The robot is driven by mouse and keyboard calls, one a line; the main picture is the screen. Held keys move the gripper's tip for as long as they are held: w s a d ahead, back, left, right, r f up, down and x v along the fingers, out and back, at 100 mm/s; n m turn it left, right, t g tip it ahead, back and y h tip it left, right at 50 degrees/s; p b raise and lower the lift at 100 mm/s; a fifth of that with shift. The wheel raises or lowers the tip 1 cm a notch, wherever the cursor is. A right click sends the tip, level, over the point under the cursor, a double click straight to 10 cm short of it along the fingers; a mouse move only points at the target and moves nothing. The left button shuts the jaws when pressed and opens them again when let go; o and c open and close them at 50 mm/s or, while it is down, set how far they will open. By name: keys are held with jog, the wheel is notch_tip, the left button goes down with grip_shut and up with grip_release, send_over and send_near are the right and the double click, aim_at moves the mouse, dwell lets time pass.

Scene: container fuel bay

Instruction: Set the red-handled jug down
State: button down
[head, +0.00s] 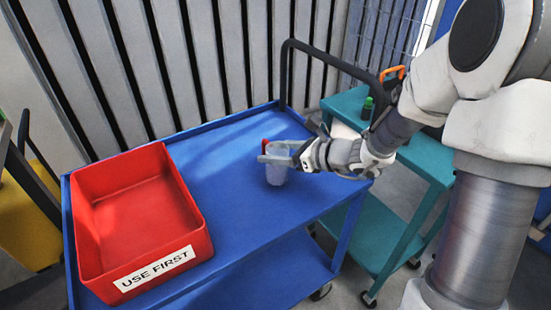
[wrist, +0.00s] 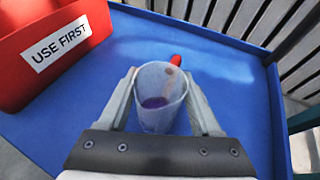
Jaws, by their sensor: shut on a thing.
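The red-handled jug (head: 276,172) is a clear, slightly frosted vessel, upright at the right part of the blue cart top. In the wrist view the jug (wrist: 158,98) sits between my two fingers, with its red handle (wrist: 175,60) on the far side and something purple at its bottom. My gripper (head: 277,158) is shut on the jug's body, reaching in from the right. I cannot tell whether the jug's base touches the cart top.
A red bin (head: 182,205) labelled USE FIRST stands empty on the left of the blue cart (head: 240,215). The blue top is clear around the jug. A dark push handle rises at the back.

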jog(key=shift+f, duration=0.45)
jog(key=shift+f, duration=0.2)
jog(key=shift+c, duration=0.4)
grip_release()
jog(key=shift+r, duration=0.1)
